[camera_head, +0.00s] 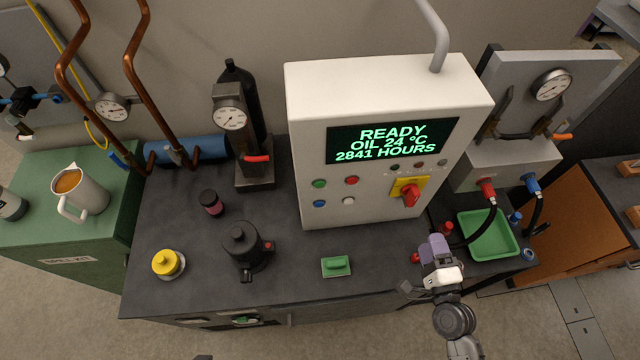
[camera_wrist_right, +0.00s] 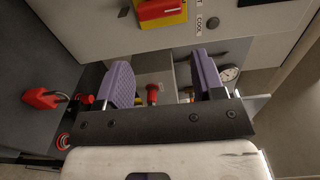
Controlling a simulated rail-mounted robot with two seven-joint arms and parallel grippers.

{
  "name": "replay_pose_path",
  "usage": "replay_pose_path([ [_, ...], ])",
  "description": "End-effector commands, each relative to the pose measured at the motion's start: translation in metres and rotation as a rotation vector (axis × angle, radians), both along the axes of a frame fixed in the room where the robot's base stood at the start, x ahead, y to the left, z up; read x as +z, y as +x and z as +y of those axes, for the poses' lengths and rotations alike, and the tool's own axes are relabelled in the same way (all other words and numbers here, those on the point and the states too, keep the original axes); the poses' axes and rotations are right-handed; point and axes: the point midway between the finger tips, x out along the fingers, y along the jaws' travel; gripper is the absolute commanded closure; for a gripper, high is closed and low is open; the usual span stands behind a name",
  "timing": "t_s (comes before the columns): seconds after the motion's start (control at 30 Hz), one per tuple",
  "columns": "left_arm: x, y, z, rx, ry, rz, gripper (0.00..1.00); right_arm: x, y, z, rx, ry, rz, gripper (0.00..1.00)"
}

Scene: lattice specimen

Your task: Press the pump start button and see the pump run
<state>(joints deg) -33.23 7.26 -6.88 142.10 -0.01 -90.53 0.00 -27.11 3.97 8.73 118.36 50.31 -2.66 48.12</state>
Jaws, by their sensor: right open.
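The white control box (camera_head: 375,150) stands at the back of the dark bench. Its display (camera_head: 392,140) reads READY, OIL 24 °C, 2841 HOURS. On its front are a green button (camera_head: 319,183), a red button (camera_head: 351,180), a blue button (camera_head: 320,203) and a white button (camera_head: 348,201). Which one starts the pump cannot be read. My right gripper (camera_head: 437,250) is open and empty, in front of and below the box's right side, well apart from the buttons. Its purple pads stand apart in the right wrist view (camera_wrist_right: 165,82). My left gripper is not in view.
A red rotary switch on a yellow plate (camera_head: 410,191) is right of the buttons. A red padlock (camera_wrist_right: 42,98) shows in the wrist view.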

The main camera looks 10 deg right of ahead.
Motion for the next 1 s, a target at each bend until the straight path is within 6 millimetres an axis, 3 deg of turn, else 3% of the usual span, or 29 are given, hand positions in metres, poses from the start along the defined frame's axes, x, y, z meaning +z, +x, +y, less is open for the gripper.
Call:
replay_pose_path([
  [0.07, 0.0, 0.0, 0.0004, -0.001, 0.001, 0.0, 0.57, 0.0, 0.0, 0.0, 0.0, 0.0, 0.0, 0.45],
  [0.63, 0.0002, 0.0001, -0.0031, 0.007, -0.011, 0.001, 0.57, 0.0, 0.0, 0.0, 0.0, 0.0, 0.0, 1.0],
  [1.0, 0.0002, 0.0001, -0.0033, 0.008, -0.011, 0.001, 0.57, 0.0, 0.0, 0.0, 0.0, 0.0, 0.0, 1.0],
])
